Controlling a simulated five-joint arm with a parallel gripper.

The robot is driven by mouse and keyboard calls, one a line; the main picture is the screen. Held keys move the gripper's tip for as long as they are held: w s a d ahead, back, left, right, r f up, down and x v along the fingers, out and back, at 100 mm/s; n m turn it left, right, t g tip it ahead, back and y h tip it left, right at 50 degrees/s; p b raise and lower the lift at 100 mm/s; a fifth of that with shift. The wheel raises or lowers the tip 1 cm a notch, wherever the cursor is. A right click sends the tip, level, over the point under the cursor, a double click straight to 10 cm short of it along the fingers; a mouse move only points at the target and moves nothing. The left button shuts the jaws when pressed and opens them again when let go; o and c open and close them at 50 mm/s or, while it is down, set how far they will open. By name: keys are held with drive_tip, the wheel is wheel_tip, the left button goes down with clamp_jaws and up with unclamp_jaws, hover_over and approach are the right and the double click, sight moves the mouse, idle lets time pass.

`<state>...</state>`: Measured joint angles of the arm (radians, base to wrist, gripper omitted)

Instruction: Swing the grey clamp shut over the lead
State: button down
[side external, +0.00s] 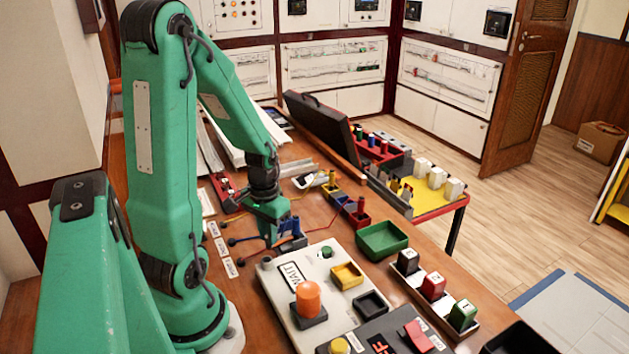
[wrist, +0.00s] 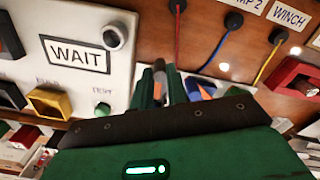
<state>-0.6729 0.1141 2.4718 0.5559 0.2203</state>
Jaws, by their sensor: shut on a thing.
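My gripper (side external: 272,232) is low over the table beside the blue block (side external: 292,241). In the wrist view my gripper (wrist: 160,88) has its green fingers close together around a narrow grey piece (wrist: 159,68), which looks like the grey clamp. The blue block also shows in the wrist view (wrist: 198,88), just right of the fingers. A blue lead (wrist: 213,52) runs from a black plug toward that block. Whether the lead lies under the clamp is hidden by my fingers. A red lead (wrist: 178,40) and a yellow lead (wrist: 268,60) run nearby.
The white WAIT panel (wrist: 62,20) is close on the left in the wrist view.

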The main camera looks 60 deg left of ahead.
drive_tip(key=shift+a+m, duration=0.3)
drive_tip(key=shift+m, duration=0.5)
drive_tip(key=c, duration=1.4)
unclamp_jaws()
drive_tip(key=shift+r, duration=0.15)
drive_tip(key=shift+r, duration=3.8)
drive_tip(key=shift+w, duration=0.1)
